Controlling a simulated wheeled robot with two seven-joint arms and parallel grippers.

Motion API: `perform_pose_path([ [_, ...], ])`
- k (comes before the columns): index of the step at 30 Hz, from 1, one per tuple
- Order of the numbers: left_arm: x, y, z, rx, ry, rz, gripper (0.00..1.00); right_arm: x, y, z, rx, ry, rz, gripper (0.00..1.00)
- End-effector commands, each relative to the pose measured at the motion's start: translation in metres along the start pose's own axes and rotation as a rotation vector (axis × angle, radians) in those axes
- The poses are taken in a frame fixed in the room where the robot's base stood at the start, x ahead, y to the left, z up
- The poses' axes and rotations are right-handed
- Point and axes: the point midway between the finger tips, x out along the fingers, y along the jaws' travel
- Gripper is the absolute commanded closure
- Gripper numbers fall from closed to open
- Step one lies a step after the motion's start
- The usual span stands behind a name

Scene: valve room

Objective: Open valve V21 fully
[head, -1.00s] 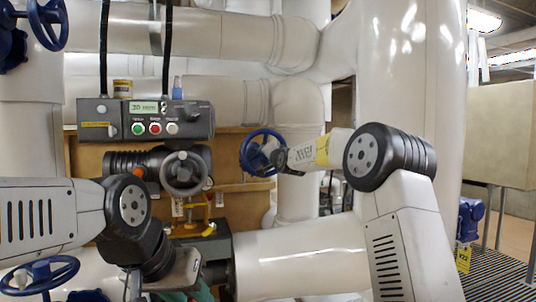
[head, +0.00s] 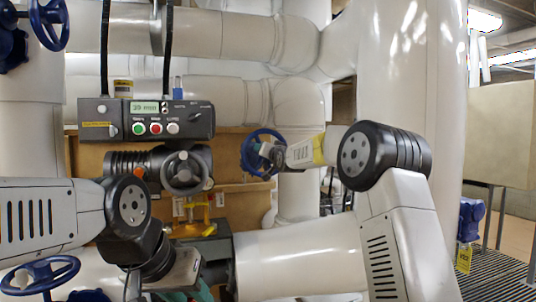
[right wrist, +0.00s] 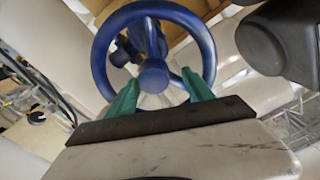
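A blue handwheel (head: 263,152) stands in the middle of the head view. It fills the upper middle of the right wrist view, with its hub (right wrist: 153,76) near the centre. My right gripper (right wrist: 161,77) is at this wheel, its two green fingers apart, one on each side of the hub. The fingertips overlap the wheel's rim and spokes; I cannot tell whether they touch. No V21 tag is readable on this wheel. My left gripper (head: 187,294) is low in the head view, largely cut off by the bottom edge, so its opening is unclear.
A grey control box (head: 145,119) with a green display and three buttons hangs left of the wheel. More blue handwheels are at top left (head: 49,24) and bottom left (head: 40,277). A yellow tag (head: 464,258) hangs at right. Large white pipes surround everything.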

Motion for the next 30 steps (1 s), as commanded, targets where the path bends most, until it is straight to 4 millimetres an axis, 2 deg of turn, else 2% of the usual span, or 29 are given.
perform_pose_path([
  [1, 0.0, 0.0, 0.0, 0.0, 0.0, 0.0, 0.64, 0.004, -0.002, 0.005, 0.0, -0.001, -0.006, 0.38],
  [11, 0.0, 0.0, 0.0, 0.0, 0.0, 0.0, 0.64, 0.001, 0.0, 0.004, 0.0, -0.001, -0.003, 0.38],
  [24, 0.0, 0.0, 0.0, 0.0, 0.0, 0.0, 0.64, -0.051, 0.002, 0.003, 0.001, -0.004, 0.002, 0.38],
  [30, 0.0, 0.0, 0.0, 0.0, 0.0, 0.0, 0.64, -0.063, 0.003, 0.004, 0.001, -0.005, 0.003, 0.38],
])
